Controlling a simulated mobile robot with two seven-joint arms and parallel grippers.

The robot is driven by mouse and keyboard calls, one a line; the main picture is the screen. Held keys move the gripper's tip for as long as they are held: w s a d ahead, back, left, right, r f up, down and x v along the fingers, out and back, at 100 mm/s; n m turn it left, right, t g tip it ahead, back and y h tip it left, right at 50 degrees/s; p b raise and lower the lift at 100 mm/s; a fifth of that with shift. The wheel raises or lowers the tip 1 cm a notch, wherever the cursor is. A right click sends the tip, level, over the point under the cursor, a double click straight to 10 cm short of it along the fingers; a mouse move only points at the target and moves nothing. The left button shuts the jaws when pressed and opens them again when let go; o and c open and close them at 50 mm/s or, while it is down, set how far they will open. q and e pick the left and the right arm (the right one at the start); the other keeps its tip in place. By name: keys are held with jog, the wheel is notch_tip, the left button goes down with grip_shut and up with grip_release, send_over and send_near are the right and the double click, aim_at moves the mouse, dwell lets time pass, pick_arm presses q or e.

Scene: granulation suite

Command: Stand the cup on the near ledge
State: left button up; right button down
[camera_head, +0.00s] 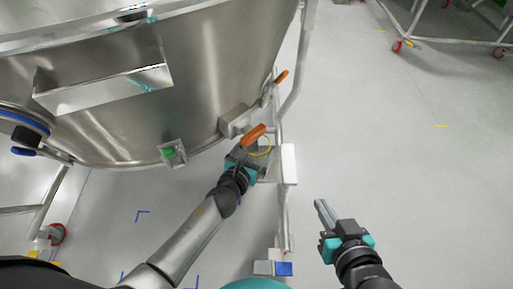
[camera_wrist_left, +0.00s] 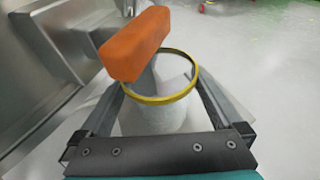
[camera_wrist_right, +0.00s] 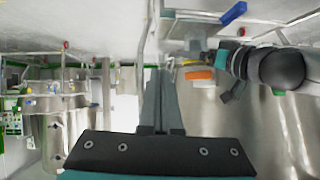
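The cup (camera_wrist_left: 158,117) is pale with a yellow rim and stands upright between the fingers of my left gripper (camera_wrist_left: 160,88), which look shut on its sides. In the head view, only part of the cup's yellow rim (camera_head: 265,152) shows beside my left gripper (camera_head: 256,157). A white ledge-like plate (camera_head: 289,164) on the vessel's frame lies just right of the cup. I cannot tell whether the cup's base touches a surface. My right gripper (camera_head: 323,212) is shut and empty, out over the floor at the right; its fingers also show together in the right wrist view (camera_wrist_right: 162,100).
An orange handle (camera_head: 254,134) stands very close to the cup and covers part of its rim in the left wrist view (camera_wrist_left: 135,44). The big steel vessel (camera_head: 200,75) fills the upper left. A blue-and-grey block (camera_head: 283,269) sits low on the frame.

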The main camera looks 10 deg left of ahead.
pick_arm(q)
jog(key=shift+r, duration=0.1)
pick_arm(e)
jog(key=shift+d, duration=0.1)
